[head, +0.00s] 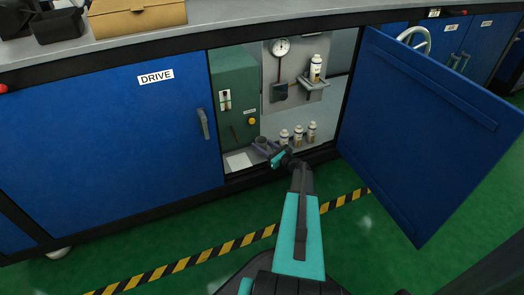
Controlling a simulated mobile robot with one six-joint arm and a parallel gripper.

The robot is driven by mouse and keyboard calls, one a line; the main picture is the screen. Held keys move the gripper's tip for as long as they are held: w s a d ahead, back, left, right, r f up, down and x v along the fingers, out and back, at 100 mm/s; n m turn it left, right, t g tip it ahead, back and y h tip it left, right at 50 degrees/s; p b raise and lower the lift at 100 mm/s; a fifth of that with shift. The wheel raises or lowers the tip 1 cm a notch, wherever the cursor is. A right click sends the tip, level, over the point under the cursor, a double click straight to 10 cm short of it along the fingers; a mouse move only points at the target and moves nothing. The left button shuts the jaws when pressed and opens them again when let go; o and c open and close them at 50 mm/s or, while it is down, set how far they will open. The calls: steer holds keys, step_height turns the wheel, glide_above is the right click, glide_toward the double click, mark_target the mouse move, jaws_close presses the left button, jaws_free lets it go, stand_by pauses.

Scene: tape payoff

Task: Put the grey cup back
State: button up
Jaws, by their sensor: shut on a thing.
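The grey cup (261,141) is small and dark in the head view, low inside the open cabinet, just in front of the green box. My gripper (264,148) reaches in over the cabinet's front sill and is shut on the cup. The cup looks upright. Its base and the exact finger contact are too small to make out, so I cannot tell whether it touches the cabinet floor.
A white sheet (239,161) lies left of the cup. Several bottles (298,136) stand close on its right. Another bottle (316,68) stands on a wall shelf (313,84) below right of a gauge (281,47). The blue door (430,130) hangs open at right.

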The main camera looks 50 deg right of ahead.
steer(key=shift+a+f+b, duration=0.1)
steer(key=shift+f+b, duration=0.6)
steer(key=shift+f, duration=0.85)
steer(key=shift+f, duration=0.15)
steer(key=o, duration=1.1)
steer(key=shift+o, duration=0.2)
steer(key=shift+r, duration=0.2)
steer(key=shift+s, duration=0.3)
steer(key=s+p, duration=0.4)
steer(key=s, duration=0.7)
steer(key=shift+s, duration=0.25)
